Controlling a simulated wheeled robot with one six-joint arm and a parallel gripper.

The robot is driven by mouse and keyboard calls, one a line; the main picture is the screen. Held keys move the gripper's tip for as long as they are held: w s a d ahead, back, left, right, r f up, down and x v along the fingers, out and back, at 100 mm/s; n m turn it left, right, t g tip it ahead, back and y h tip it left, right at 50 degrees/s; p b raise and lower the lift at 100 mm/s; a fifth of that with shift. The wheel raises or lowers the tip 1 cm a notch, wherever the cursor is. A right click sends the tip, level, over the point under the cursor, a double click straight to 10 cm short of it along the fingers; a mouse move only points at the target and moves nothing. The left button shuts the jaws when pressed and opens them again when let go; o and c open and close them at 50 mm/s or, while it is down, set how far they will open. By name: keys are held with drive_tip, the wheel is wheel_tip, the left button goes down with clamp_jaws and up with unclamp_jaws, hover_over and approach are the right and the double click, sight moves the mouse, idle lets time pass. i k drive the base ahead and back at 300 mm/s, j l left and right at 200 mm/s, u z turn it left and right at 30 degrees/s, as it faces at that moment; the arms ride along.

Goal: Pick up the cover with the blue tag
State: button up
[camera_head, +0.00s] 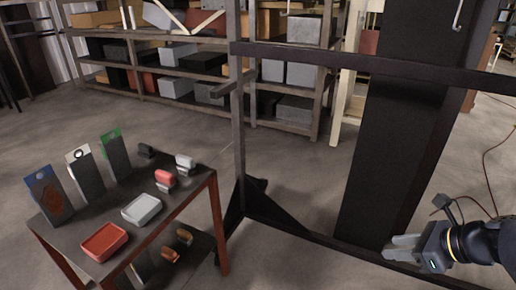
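The cover with the blue tag (58,198) stands upright, leaning slightly back, at the left end of a small dark table. It is a dark panel with a blue top edge and a rusty orange patch on its face. Beside it stand a similar cover with a white tag (88,178) and one with a green tag (117,156). My gripper (390,247) is at the lower right, far from the covers. Its two pale fingers point left with a gap between them, and nothing shows in them.
The table (170,222) also holds a red tray (103,242), a white tray (141,209) and small blocks. A dark metal frame (239,140) with a tall black panel (392,150) stands between the table and my gripper. Loaded shelves (150,43) line the back.

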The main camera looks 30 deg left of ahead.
sight(46, 189)
drive_tip(key=k+j, duration=0.15)
drive_tip(key=j, duration=0.2)
drive_tip(key=k+j+u, duration=0.1)
drive_tip(key=j, duration=0.25)
drive_tip(key=k+j, duration=0.2)
drive_tip(key=j, duration=0.15)
drive_tip(key=k+j+u, duration=0.1)
drive_tip(key=j, duration=0.25)
drive_tip(key=k+j+u, duration=0.1)
drive_tip(key=j, duration=0.25)
drive_tip(key=k+j, duration=0.2)
drive_tip(key=j, duration=0.2)
drive_tip(key=k+j+u, duration=0.1)
drive_tip(key=j, duration=0.25)
drive_tip(key=i+j+u, duration=0.1)
drive_tip(key=i+j, duration=0.15)
drive_tip(key=j, duration=0.2)
drive_tip(key=i+j, duration=0.3)
drive_tip(key=j, duration=0.15)
drive_tip(key=i+j+u, duration=0.15)
drive_tip(key=i+j, duration=0.15)
drive_tip(key=j, duration=0.15)
